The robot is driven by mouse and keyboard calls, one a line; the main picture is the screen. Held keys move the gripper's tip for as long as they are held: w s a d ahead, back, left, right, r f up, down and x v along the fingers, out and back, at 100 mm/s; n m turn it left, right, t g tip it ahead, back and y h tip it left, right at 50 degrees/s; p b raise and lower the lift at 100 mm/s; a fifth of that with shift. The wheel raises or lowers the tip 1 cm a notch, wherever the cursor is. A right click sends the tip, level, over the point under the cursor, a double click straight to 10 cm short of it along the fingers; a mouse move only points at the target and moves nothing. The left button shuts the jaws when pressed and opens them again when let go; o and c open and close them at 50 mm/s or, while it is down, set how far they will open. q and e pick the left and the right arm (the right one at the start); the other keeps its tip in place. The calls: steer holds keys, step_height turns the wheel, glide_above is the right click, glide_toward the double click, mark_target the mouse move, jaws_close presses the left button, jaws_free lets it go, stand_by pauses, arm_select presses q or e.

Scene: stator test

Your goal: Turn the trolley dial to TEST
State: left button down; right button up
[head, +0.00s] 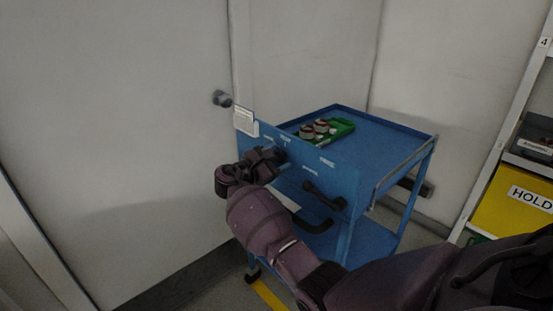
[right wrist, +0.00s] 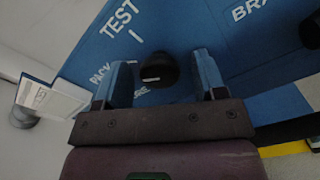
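The trolley (head: 385,135) is blue, with a front panel (head: 335,178) bearing white lettering. The dial (head: 281,155) is a dark round knob at the panel's left part. In the right wrist view the dial (right wrist: 158,66) shows a small pale mark on its face. The word TEST (right wrist: 118,18) with a tick is printed up and left of it, and PACK (right wrist: 104,74) at left. My right gripper (head: 272,159) is at the dial. In the right wrist view its blue fingers (right wrist: 163,78) stand apart on either side of the knob, with gaps showing. My left gripper is not in view.
A green tray (head: 328,131) with round parts sits on the trolley top. A black handle (head: 325,196) projects from the panel, right of the dial. A white card (head: 245,121) stands at the panel's left edge. A shelf rack with a yellow HOLD bin (head: 515,205) is at right.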

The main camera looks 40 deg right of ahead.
steer(key=c, duration=0.8)
steer(key=shift+c, duration=0.3)
